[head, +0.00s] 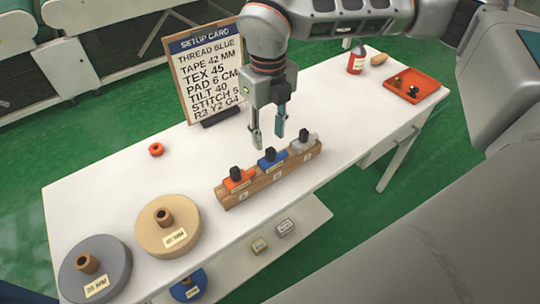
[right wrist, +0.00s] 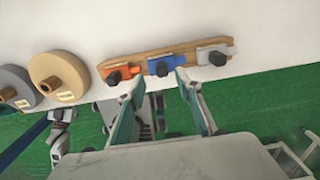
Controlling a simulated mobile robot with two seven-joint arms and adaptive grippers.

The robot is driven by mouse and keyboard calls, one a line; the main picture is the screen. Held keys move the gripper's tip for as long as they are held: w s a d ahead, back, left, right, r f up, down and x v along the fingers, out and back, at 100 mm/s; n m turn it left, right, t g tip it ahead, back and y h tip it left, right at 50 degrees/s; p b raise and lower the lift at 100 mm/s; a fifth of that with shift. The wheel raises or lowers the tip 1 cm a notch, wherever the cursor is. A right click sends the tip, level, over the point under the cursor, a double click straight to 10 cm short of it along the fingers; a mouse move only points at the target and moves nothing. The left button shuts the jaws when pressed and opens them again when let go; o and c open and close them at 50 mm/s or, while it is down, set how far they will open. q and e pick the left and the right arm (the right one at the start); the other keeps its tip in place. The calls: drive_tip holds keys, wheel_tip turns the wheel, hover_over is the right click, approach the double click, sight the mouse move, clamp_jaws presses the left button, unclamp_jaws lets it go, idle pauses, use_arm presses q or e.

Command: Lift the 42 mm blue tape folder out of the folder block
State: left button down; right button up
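The blue folder (head: 272,160) with a black knob sits in the middle of the wooden folder block (head: 287,180), between an orange folder (head: 238,181) and a grey folder (head: 303,143). My right gripper (head: 267,136) points down behind and above the block, near the blue folder. Its fingers are apart with nothing between them. In the right wrist view the blue folder (right wrist: 163,66) appears just beyond the open fingertips (right wrist: 158,82), apart from them as far as I can tell. The size on its label is too small to read.
A setup card (head: 207,72) stands behind the block. Tan (head: 167,226) and grey (head: 95,268) tape rolls lie left. A red bottle (head: 357,58) and orange tray (head: 412,88) stand at the far right. A blue roll (head: 187,284) is on the lower shelf.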

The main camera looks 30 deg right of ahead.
sight(270, 149)
drive_tip(key=f, duration=0.6)
drive_tip(key=shift+s+d, duration=0.15)
drive_tip(key=shift+d, duration=0.05)
clamp_jaws()
